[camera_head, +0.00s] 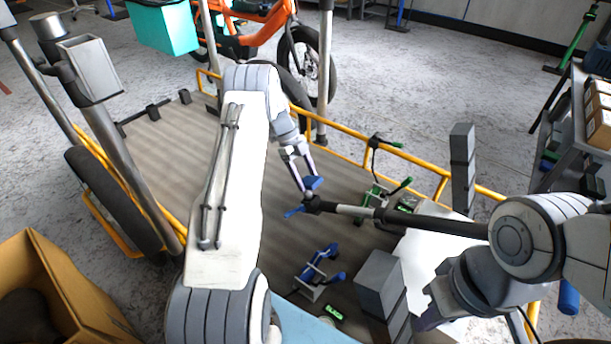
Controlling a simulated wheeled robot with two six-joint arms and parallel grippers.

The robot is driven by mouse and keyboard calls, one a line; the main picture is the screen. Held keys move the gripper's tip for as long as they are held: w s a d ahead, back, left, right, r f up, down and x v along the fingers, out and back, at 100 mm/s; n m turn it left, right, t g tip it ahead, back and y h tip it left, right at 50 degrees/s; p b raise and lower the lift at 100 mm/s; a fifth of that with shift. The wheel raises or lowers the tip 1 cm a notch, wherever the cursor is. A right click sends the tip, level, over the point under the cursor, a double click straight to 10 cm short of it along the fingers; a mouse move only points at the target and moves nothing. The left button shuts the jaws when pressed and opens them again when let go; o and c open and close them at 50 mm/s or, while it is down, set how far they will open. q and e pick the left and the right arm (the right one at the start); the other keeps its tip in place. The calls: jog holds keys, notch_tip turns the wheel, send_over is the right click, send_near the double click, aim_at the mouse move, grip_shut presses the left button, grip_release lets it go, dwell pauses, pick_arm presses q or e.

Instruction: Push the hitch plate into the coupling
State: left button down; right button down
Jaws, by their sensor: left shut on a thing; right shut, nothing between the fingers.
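My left gripper (304,179) reaches down over the cargo deck and is shut on a small blue piece (314,184). This may be the hitch plate, but its shape is mostly hidden. The piece is at the black end (311,203) of a dark bar with a silver sleeve (350,210), likely the coupling. Another blue part (294,212) shows just left of that end. I cannot tell whether piece and bar touch or how far one is inside the other. My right gripper (428,318) is shut and empty at the lower right, near grey blocks.
On the deck (175,135) are a blue clamp (318,267), a green clamp (376,194) and grey blocks (380,283). A yellow rail (350,133) edges the deck. A cardboard box (75,290) stands lower left. The deck's left part is clear.

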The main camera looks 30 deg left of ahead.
pick_arm(q)
jog(key=shift+b+x, duration=0.65)
jog(key=shift+x, duration=0.85)
grip_release()
jog(key=p+v, duration=0.3)
jog(key=v, duration=0.7)
jog(key=shift+a+r+p, duration=0.15)
jog(key=shift+r+p, duration=0.1)
jog(key=shift+p, duration=0.15)
